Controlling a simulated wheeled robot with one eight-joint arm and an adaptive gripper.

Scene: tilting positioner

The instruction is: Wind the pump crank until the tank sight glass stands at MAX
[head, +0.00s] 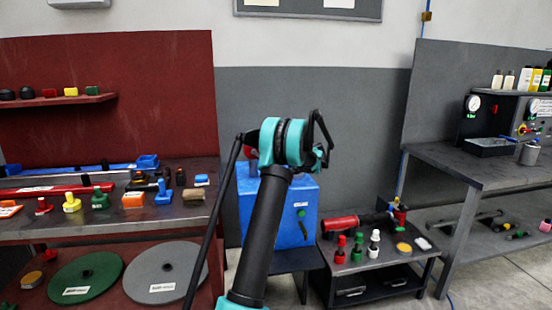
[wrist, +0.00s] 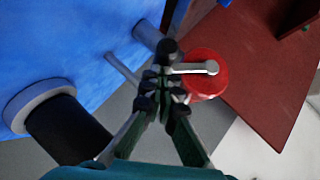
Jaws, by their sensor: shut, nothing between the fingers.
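The blue tank (head: 300,208) stands behind my arm in the head view; its blue side (wrist: 80,50) fills the upper left of the wrist view. A red round hub (wrist: 205,88) carries a grey crank arm (wrist: 190,69), with a dark knob (wrist: 167,48) at its left end. My gripper (wrist: 163,78) is shut and empty. Its fingertips overlap the knob end of the crank in the picture; I cannot tell whether they touch it. In the head view my wrist hides the fingers and most of the crank. I cannot make out the sight glass or its level.
A black cylinder (wrist: 68,135) with a grey collar projects from the blue side at lower left. A dark red panel (wrist: 260,70) is at right. In the head view, a red-backed workbench (head: 110,228) stands left, a low cart (head: 375,268) right, and a grey bench (head: 450,165) far right.

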